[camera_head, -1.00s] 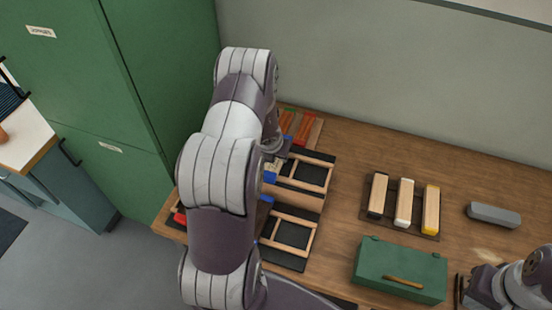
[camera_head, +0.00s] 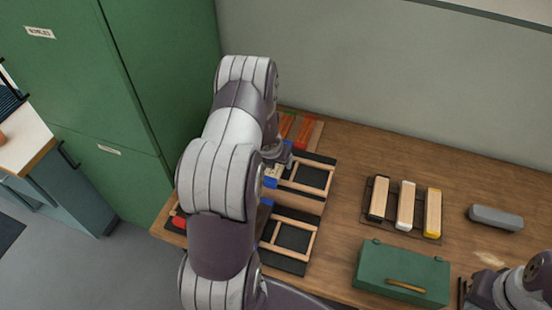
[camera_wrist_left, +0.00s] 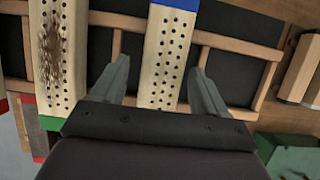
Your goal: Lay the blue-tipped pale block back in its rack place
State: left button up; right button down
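The blue-tipped pale block (camera_wrist_left: 168,50), with rows of dark holes, lies across the dark wooden-framed rack (camera_wrist_left: 238,75) in the left wrist view. Its blue end is at the top edge of that view. My left gripper (camera_wrist_left: 160,95) has its two fingers apart on either side of the block, with a visible gap at the left finger. In the head view the left gripper (camera_head: 277,160) is over the rack (camera_head: 310,178), and my arm hides most of the block. My right gripper (camera_head: 464,292) is at the lower right edge, partly cut off, away from the rack.
A green box (camera_head: 402,272), a dark tray (camera_head: 392,226) with three pale blocks and a grey bar (camera_head: 495,217) stand on the right. The back right tabletop is mostly clear.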

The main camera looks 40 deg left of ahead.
pick_arm(q)
jog(key=shift+r+p, duration=0.3)
jog(key=shift+r, duration=0.05)
jog(key=shift+r+p, duration=0.65)
jog(key=s+d+r+m+p, duration=0.15)
jog(key=s+r, duration=0.25)
jog(key=r, duration=0.7)
jog(key=d+r+m+h, duration=0.2)
jog(key=d+r+m, duration=0.2)
jog(key=d+m, duration=0.55)
jog(key=s+d+r+m+g, duration=0.15)
jog(key=s+d+m, duration=0.35)
jog(key=m, duration=0.6)
jog(key=s+d+r+m+g, duration=0.1)
jog(key=s+d+r+m, duration=0.3)
jog(key=m, duration=0.7)
jog(key=s+f+m+b, duration=0.1)
jog(key=m, duration=0.1)
jog(key=s+f+m+b, duration=0.1)
jog(key=f+m, duration=0.1)
jog(key=s+f+m+b, duration=0.1)
jog(key=m, duration=0.1)
jog(key=shift+s+d+f+m+y, duration=0.2)
jog(key=shift+d+m+y, duration=0.05)
jog(key=shift+m+y, duration=0.15)
